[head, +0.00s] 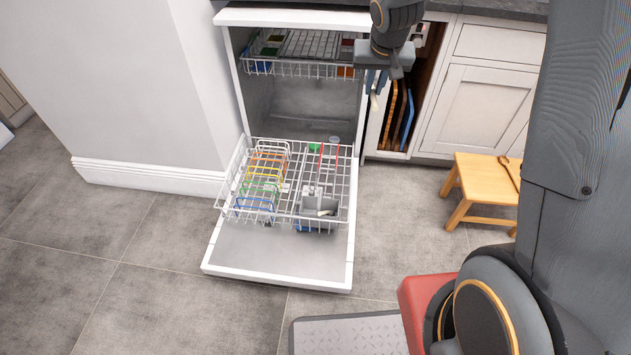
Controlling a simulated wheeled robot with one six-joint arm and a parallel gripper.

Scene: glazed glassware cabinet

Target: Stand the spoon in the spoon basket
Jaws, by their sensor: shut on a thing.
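My gripper (377,82) is at the top of the head view, pointing down, in front of the right edge of the dishwasher opening. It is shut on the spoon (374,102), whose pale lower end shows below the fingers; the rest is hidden. The grey spoon basket (319,211) stands at the front right of the pulled-out lower rack. Something pale lies in or at the basket, too small to name. The spoon is well above and apart from the basket.
The dishwasher door (280,262) is folded down. An upper rack (300,68) sits inside. Boards (397,115) stand in a cupboard; a wooden stool (480,185) is at right.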

